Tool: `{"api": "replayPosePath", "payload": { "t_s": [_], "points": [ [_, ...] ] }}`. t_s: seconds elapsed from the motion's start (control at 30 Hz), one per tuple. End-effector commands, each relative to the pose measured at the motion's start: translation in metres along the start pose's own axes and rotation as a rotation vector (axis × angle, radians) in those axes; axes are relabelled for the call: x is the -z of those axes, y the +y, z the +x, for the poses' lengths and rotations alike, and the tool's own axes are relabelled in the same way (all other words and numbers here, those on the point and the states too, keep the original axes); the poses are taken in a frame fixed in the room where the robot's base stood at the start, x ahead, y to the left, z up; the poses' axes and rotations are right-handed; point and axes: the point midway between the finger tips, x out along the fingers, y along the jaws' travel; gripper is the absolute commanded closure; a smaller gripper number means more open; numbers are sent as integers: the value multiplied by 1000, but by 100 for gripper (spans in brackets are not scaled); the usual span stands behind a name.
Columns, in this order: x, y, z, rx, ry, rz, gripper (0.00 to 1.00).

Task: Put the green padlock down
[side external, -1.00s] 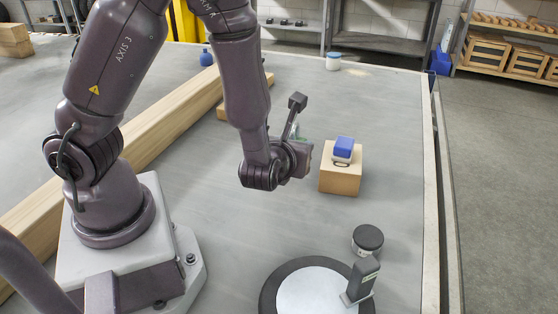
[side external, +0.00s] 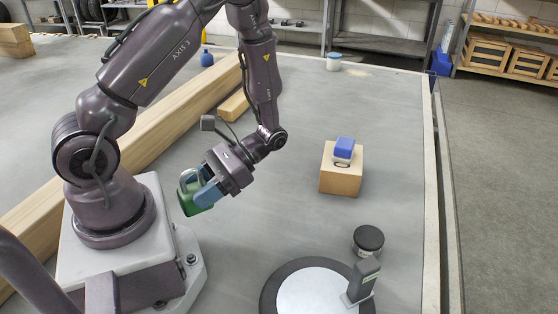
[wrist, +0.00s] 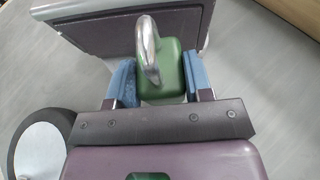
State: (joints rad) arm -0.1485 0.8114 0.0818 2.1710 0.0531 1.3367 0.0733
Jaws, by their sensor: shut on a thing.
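The green padlock (side external: 194,200) has a silver shackle and is held between the blue fingertips of my gripper (side external: 203,189). In the side view it hangs tilted in front of my base, and it seems to be above the grey table (side external: 290,215). In the wrist view the padlock (wrist: 168,78) sits between the two blue fingers of my gripper (wrist: 160,82), its shackle pointing toward the camera. My gripper is shut on it.
A blue padlock (side external: 344,146) lies on a cardboard-coloured block (side external: 340,178) to the right. A round black-rimmed plate (side external: 280,280) with a grey upright piece (side external: 362,278) and a dark-lidded jar (side external: 368,240) stand at the front right. A wooden beam (side external: 150,135) runs behind my base.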

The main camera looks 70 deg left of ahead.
Motion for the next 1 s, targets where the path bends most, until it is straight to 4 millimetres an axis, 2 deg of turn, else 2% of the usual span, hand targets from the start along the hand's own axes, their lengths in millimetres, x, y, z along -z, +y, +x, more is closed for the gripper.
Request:
{"api": "replayPosePath", "payload": {
  "t_s": [0.13,0.23,0.33,0.47,0.57,0.67,0.8,0.9,1.0],
  "points": [
    [11,29,-11,-390,-1,-160,91],
    [19,44,-29,-646,-1,-265,91],
    [29,54,-54,-899,0,-369,91],
    [41,55,-93,-1219,0,-501,91],
    [50,46,-126,-1460,2,-600,91],
    [57,28,-159,-1697,3,-698,91],
    [62,-12,-202,-2026,3,-832,91],
    [63,-47,-226,-2241,4,-920,91],
    [61,-80,-242,-2417,2,-992,91]
  ]
}}
